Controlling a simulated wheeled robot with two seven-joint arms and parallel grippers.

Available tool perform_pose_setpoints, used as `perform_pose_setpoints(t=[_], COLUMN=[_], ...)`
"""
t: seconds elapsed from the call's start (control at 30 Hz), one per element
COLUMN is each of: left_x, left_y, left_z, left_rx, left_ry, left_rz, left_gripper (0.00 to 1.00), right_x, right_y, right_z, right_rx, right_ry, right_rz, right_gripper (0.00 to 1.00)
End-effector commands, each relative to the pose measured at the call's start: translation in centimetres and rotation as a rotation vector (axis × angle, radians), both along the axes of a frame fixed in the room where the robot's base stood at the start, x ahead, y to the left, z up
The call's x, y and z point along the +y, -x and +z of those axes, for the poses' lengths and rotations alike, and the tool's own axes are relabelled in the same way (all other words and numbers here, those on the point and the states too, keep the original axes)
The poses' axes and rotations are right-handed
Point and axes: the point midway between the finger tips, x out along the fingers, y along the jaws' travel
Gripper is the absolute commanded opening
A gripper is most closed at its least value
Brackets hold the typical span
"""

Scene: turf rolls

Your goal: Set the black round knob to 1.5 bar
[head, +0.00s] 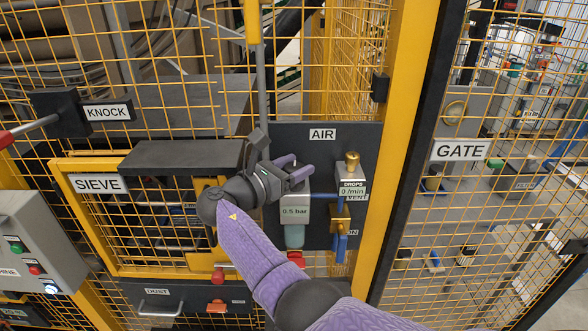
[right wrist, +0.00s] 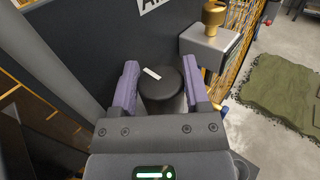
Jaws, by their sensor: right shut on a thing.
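The black round knob (right wrist: 162,88) has a white pointer mark on its top and sits between the two purple fingers of my right gripper (right wrist: 155,80) in the right wrist view. My right gripper (head: 291,172) is shut on it in the head view, where fingers and wrist hide the knob. Below the gripper, the grey regulator body (head: 294,211) shows a readout of 0.5 bar, with a clear greenish bowl (head: 294,237) under it. The unit is mounted on the dark AIR panel (head: 355,142). My left gripper is not in view.
A grey oiler labelled DROPS (head: 351,183) with a brass top stands just right of the knob. Yellow mesh fence and a post (head: 401,120) stand at the right, the SIEVE box (head: 100,185) at the left.

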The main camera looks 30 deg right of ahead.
Motion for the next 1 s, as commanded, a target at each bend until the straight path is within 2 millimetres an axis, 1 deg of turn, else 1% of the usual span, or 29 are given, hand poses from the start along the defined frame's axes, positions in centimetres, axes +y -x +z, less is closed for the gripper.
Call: perform_pose_setpoints(t=[0.33,0.37,0.4,0.43,0.67,0.73,0.77,1.0], left_x=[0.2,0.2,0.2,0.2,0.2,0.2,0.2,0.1], left_y=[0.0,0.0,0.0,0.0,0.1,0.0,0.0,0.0], left_z=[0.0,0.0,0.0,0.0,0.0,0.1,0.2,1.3], left_rx=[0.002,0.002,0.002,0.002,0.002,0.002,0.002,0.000], left_ry=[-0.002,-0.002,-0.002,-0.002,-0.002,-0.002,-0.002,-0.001], left_rz=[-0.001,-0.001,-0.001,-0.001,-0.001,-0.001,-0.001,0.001], left_gripper=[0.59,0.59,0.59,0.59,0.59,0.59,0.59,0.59], right_x=[0.0,0.0,0.0,0.0,0.0,0.0,0.0,0.0], right_y=[0.0,0.0,0.0,0.0,0.0,0.0,0.0,0.0], right_z=[-0.1,-0.1,-0.1,-0.1,-0.1,0.4,0.9,6.9], right_rx=[0.003,0.003,0.003,0.003,0.002,-0.001,-0.002,-0.005], right_ry=[-0.004,-0.004,-0.004,-0.004,-0.003,-0.002,-0.002,-0.003], right_rz=[-0.003,-0.003,-0.003,-0.003,-0.002,-0.002,-0.002,-0.002], right_gripper=[0.01,0.62,0.70,0.74,0.74,0.74,0.74,0.74])
